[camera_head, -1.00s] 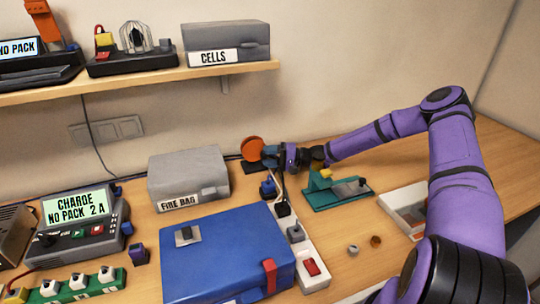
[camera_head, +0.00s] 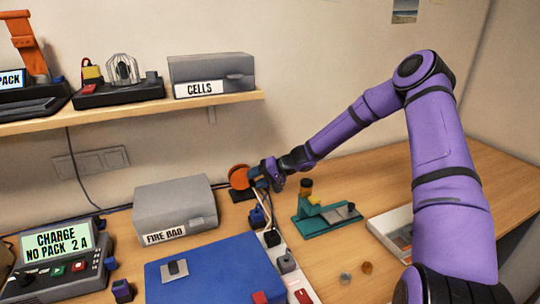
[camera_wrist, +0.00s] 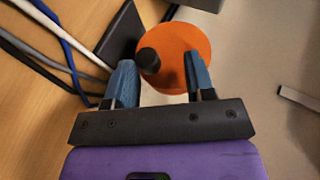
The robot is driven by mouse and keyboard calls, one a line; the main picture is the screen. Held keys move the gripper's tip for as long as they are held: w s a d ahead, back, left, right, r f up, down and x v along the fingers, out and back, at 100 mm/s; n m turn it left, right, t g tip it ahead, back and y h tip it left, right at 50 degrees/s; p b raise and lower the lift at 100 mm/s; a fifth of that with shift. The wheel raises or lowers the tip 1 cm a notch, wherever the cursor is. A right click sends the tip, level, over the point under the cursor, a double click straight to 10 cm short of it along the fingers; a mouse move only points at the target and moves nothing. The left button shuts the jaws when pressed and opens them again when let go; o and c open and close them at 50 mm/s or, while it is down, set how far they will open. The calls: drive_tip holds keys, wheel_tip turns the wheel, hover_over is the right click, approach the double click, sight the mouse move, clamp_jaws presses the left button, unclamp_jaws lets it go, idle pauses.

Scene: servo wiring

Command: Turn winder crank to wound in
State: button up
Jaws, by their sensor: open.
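The winder shows as an orange disc (camera_head: 239,178) on a dark base (camera_head: 240,196) at the back of the bench, beside the grey fire bag box. In the wrist view the orange disc (camera_wrist: 178,58) faces me, with a dark round crank knob (camera_wrist: 148,61) standing out on its left side. My gripper (camera_wrist: 157,85) is open, its two blue fingers on either side in front of the disc. The knob lies between the fingertips, nearer the left finger; I cannot tell whether it touches. In the head view my gripper (camera_head: 262,176) covers part of the winder's right side.
Cables (camera_wrist: 55,45) run left of the winder. A grey fire bag box (camera_head: 175,208) stands to its left, a blue case (camera_head: 215,270) in front and a teal fixture (camera_head: 325,218) to its right. A shelf (camera_head: 130,111) hangs above left.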

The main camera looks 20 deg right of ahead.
sight(251, 183)
drive_tip(key=shift+a+r+n+g+h, duration=0.2)
drive_tip(key=shift+r+n+h, duration=0.1)
drive_tip(key=shift+h, duration=0.5)
drive_tip(key=shift+a+r+n+g+h, duration=0.1)
drive_tip(key=shift+a+r+n+h, duration=0.2)
drive_tip(key=shift+h, duration=0.5)
drive_tip(key=shift+a+r+n+g+h, duration=0.1)
drive_tip(key=shift+r+h, duration=0.25)
drive_tip(key=shift+h, duration=0.45)
drive_tip(key=shift+a+r+h, duration=0.15)
drive_tip(key=shift+a+h, duration=0.1)
drive_tip(key=shift+h, duration=0.35)
drive_tip(key=shift+a+r+h, duration=0.15)
drive_tip(key=shift+a+h, duration=0.05)
drive_tip(key=shift+h, duration=0.4)
drive_tip(key=shift+a+r+n+h, duration=0.15)
drive_tip(key=shift+a+n+h, duration=0.2)
drive_tip(key=shift+h, duration=0.45)
drive_tip(key=shift+a+r+n+h, duration=0.1)
drive_tip(key=shift+a+n+h, duration=0.15)
drive_tip(key=shift+h, duration=0.55)
drive_tip(key=shift+a+r+n+h, duration=0.1)
drive_tip(key=shift+a+h, duration=0.2)
drive_tip(key=shift+h, duration=0.5)
